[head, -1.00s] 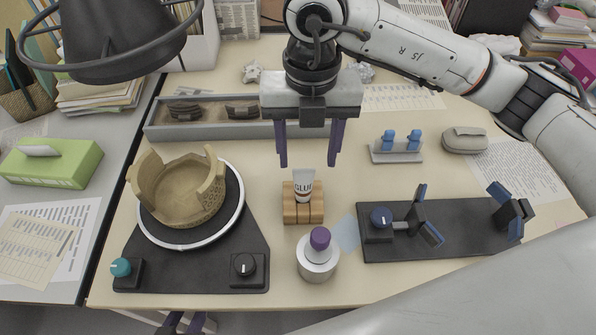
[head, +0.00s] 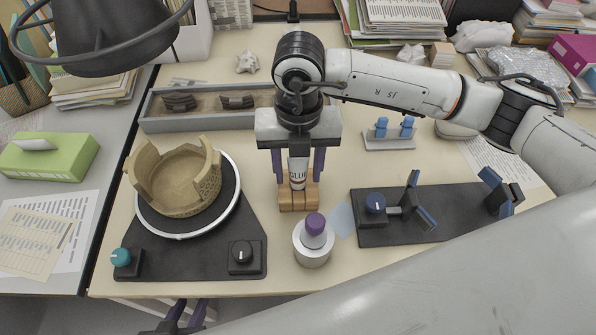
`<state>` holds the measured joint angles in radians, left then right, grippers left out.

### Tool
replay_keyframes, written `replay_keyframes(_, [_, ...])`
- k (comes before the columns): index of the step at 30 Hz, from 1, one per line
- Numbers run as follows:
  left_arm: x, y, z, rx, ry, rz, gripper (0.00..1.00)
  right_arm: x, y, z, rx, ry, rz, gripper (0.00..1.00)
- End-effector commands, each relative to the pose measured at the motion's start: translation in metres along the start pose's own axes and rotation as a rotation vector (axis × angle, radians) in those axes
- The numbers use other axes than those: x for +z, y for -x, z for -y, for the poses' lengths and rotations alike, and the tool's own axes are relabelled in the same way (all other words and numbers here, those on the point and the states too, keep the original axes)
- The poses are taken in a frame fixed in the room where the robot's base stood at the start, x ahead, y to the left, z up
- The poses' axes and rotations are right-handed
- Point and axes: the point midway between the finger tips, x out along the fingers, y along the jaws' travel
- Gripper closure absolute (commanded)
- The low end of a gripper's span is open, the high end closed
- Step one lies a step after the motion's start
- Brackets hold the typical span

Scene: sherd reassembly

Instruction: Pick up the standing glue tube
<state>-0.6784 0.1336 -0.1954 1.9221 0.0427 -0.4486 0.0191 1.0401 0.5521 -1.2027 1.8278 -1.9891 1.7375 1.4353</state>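The white glue tube (head: 298,172) stands upright in a small wooden block holder (head: 299,199) near the middle of the table. My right gripper (head: 298,178) reaches down from above with its two purple fingers apart, one on each side of the tube. Gaps show between the fingers and the tube, so it is open and not gripping. The gripper body hides the top of the tube. My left gripper (head: 183,314) shows only partly at the bottom edge, below the table's front edge; its finger opening is unclear.
A pot of sherds (head: 178,182) stands on a turntable (head: 160,233) at left. A purple-capped jar (head: 313,249) is just in front of the holder. A black clamp fixture (head: 440,225) lies at right. A grey tray (head: 155,122) with sherds lies behind.

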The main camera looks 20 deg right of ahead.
Motion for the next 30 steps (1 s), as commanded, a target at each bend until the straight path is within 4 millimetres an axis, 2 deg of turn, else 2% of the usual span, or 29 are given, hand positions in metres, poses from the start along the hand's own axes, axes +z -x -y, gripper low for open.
replay_keyframes(1, [0.000,0.000,0.000,-0.001,0.000,0.000,0.69,0.000,0.000,0.000,0.000,0.000,0.000,0.64])
replay_keyframes(4, [0.000,0.000,0.001,-0.001,0.000,0.000,0.69,0.000,0.000,0.000,0.000,0.000,0.000,0.81])
replay_keyframes(15, [0.003,0.001,0.000,-0.001,0.000,0.005,0.69,0.001,0.006,0.000,0.002,0.000,0.002,0.82])
replay_keyframes(17, [0.004,0.001,0.000,-0.001,0.001,0.006,0.69,0.001,0.013,-0.001,0.003,0.000,0.003,0.82])
replay_keyframes(24, [0.005,0.000,0.000,0.000,0.000,0.006,0.69,0.001,0.061,-0.001,0.004,0.000,0.006,0.82])
replay_keyframes(30, [0.005,0.000,0.000,0.001,-0.001,0.005,0.69,0.001,0.092,-0.001,0.002,0.012,0.003,0.82])
